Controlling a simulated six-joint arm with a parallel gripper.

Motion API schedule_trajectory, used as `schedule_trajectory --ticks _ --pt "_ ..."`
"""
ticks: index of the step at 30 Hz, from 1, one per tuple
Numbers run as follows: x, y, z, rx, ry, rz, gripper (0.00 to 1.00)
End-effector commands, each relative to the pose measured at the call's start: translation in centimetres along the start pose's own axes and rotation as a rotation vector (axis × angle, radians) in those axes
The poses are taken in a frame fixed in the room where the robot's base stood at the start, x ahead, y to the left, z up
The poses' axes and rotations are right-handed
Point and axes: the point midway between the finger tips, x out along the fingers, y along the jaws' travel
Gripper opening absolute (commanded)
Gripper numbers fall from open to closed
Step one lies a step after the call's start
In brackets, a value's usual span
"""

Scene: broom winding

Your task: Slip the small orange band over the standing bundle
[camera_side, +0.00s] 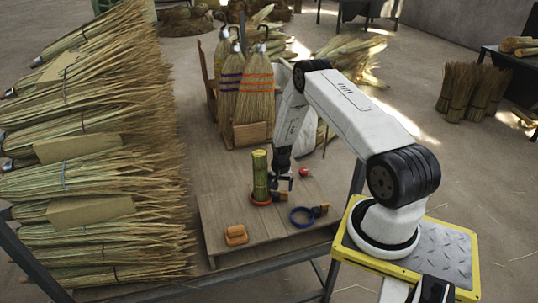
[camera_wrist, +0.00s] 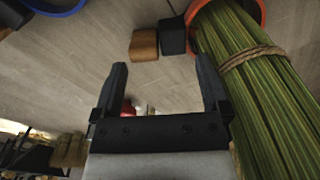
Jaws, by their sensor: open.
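The green bundle (camera_side: 260,172) stands upright on the wooden board, and its lower part fills the right of the wrist view (camera_wrist: 262,92), tied with twine (camera_wrist: 254,56). The small orange band (camera_side: 261,202) is around the bundle's foot, low at the board; it also shows in the wrist view (camera_wrist: 197,11). A black block (camera_wrist: 172,36) and a brown block (camera_wrist: 145,44) sit beside the band, apparently as its tab. My gripper (camera_side: 287,180) is just right of the bundle, open and empty. In the wrist view its fingers (camera_wrist: 161,80) are apart with nothing between them.
A blue ring (camera_side: 291,217) with a dark and brown tab lies right of the bundle; it also shows in the wrist view (camera_wrist: 61,11). An orange-brown block (camera_side: 235,234) lies at the front. A red object (camera_side: 303,171) is behind. Straw bundles (camera_side: 90,150) crowd the left; brooms (camera_side: 255,95) stand behind.

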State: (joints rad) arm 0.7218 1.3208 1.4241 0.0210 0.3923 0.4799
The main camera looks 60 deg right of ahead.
Motion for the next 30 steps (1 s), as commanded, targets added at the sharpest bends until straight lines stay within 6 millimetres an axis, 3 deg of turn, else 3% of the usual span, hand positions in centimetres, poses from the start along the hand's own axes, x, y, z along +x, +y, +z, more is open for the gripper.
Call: schedule_trajectory --ticks 9,23,30 --pt "-2.9 0.0 -0.1 0.000 0.002 -0.001 1.00" --pt "-3.8 0.1 -0.2 -0.015 -0.001 -0.002 1.00" --pt "-6.4 0.2 -0.9 -0.099 -0.002 -0.016 1.00"
